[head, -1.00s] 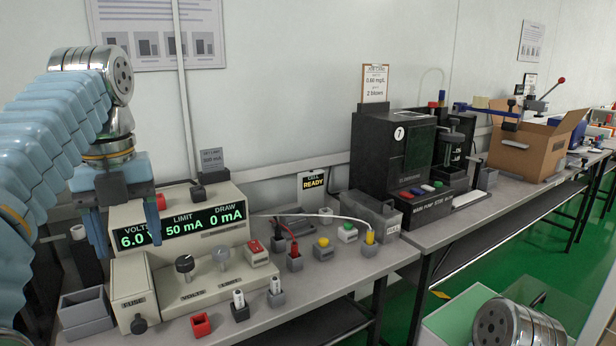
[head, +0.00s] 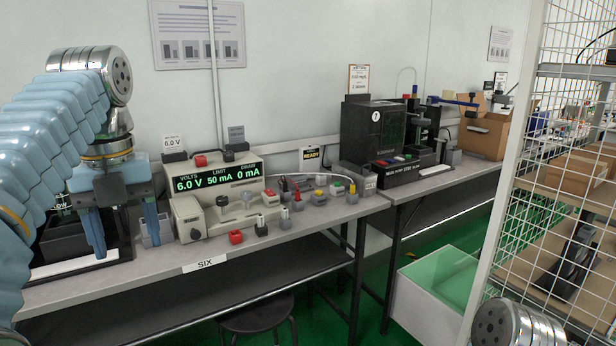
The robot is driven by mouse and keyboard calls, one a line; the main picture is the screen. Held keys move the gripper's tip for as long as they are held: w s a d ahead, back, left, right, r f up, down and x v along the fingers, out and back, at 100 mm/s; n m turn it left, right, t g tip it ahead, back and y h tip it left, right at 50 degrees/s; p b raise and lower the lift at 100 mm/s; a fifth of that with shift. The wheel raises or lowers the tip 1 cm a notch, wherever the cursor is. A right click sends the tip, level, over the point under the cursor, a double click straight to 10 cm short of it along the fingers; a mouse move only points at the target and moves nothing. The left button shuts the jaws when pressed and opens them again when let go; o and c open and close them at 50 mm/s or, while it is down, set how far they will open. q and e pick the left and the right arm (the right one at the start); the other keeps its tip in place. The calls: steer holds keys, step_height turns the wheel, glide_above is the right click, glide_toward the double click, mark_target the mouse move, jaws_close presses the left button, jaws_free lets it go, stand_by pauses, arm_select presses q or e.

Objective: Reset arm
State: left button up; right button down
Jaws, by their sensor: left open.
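My left arm comes in from the left in a pale blue sleeve. Its gripper (head: 122,235) points down with two blue fingers apart and nothing between them. It shows in front of the left part of the grey bench (head: 150,289), left of the power supply (head: 222,183). The supply's display reads 6.0 V, 50 mA limit and 0 mA draw. A metal joint of my right arm (head: 505,325) shows at the bottom right. My right gripper is out of the frame.
Small testers and a red block (head: 236,237) line the bench front. A black test machine (head: 377,138) and a cardboard box (head: 484,136) stand further right. A white wire-mesh partition (head: 530,150) rises at the right. A stool (head: 257,318) is under the bench, and a green-topped bin (head: 437,285) stands on the floor.

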arm_select(q)
steer(key=w+a+f+n+t+h, duration=0.35)
steer(key=w+a+f+n, duration=0.35)
steer(key=a+f+n, duration=0.25)
steer(key=w+d+f+n+h, duration=0.1)
steer(key=w+d+f+n, duration=0.15)
steer(key=f, duration=0.45)
steer(key=w+d+f+n+h, duration=0.15)
steer(key=f+n, duration=0.25)
steer(key=f, duration=0.4)
steer(key=w+d+f+n, duration=0.2)
steer(key=d+f+n, duration=0.1)
steer(key=f, duration=0.4)
steer(key=s+d+f+n, duration=0.4)
steer(key=d+f, duration=0.3)
steer(key=f, duration=0.3)
steer(key=s+d+f+n, duration=0.3)
steer(key=d+f, duration=0.3)
steer(key=f, duration=0.4)
steer(key=s+d+f+n+g+y, duration=0.1)
steer(key=s+d+f+n, duration=0.1)
steer(key=s+f, duration=0.3)
steer(key=s+d+f+n+g, duration=0.2)
steer(key=s+f+n, duration=0.2)
steer(key=s, duration=0.7)
step_height(320, 180, down, 2)
steer(key=shift+f+y, duration=0.25)
steer(key=shift+y, duration=0.15)
